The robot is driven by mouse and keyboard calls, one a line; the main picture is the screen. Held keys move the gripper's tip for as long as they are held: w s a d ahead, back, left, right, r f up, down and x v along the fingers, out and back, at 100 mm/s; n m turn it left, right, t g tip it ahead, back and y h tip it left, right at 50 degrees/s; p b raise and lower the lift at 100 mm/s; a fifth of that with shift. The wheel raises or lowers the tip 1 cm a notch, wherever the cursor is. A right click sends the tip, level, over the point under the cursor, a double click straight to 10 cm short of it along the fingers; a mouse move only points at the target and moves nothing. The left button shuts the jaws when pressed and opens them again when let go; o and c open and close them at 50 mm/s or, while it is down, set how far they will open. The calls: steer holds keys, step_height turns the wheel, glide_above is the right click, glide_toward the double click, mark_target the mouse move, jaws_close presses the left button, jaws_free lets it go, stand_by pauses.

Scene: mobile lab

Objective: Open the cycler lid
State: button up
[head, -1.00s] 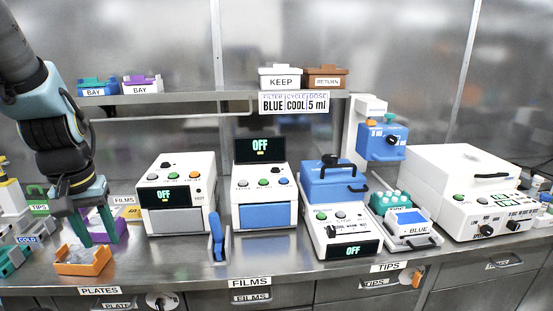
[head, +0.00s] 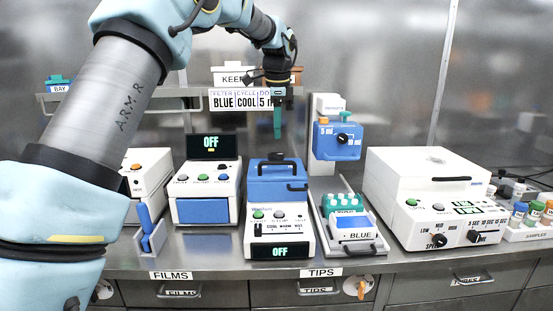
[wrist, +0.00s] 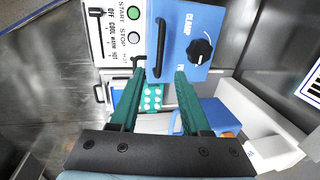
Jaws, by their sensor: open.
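The cycler (head: 258,240) is a white machine on the bench with COOL, WARM and HOT marks and a display reading OFF. Its blue lid (head: 264,186) is down, with a black clamp knob on top and a dark bar handle (head: 297,186). In the wrist view, the lid (wrist: 197,72), its knob (wrist: 199,50) and its handle (wrist: 160,50) show beyond the fingertips. My gripper (head: 278,122) is above and behind the lid, pointing down, and touches nothing there. In the wrist view, my gripper (wrist: 161,78) is open and empty, its fingers apart.
A blue dosing unit (head: 338,141) on a white stand is right of the cycler, above a teal tip rack (head: 342,202). A white machine with a blue front (head: 203,211) is on the left. A shelf with a KEEP box (head: 231,76) is behind my gripper.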

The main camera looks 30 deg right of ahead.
mark_target(276, 163)
steer(key=f, duration=0.3)
steer(key=w+f+p, duration=0.1)
steer(key=f, duration=0.2)
steer(key=f+p, duration=0.1)
steer(key=f, duration=0.3)
steer(key=shift+w+d, duration=0.35)
steer(key=shift+w, duration=0.05)
jaws_close()
stand_by(0.9)
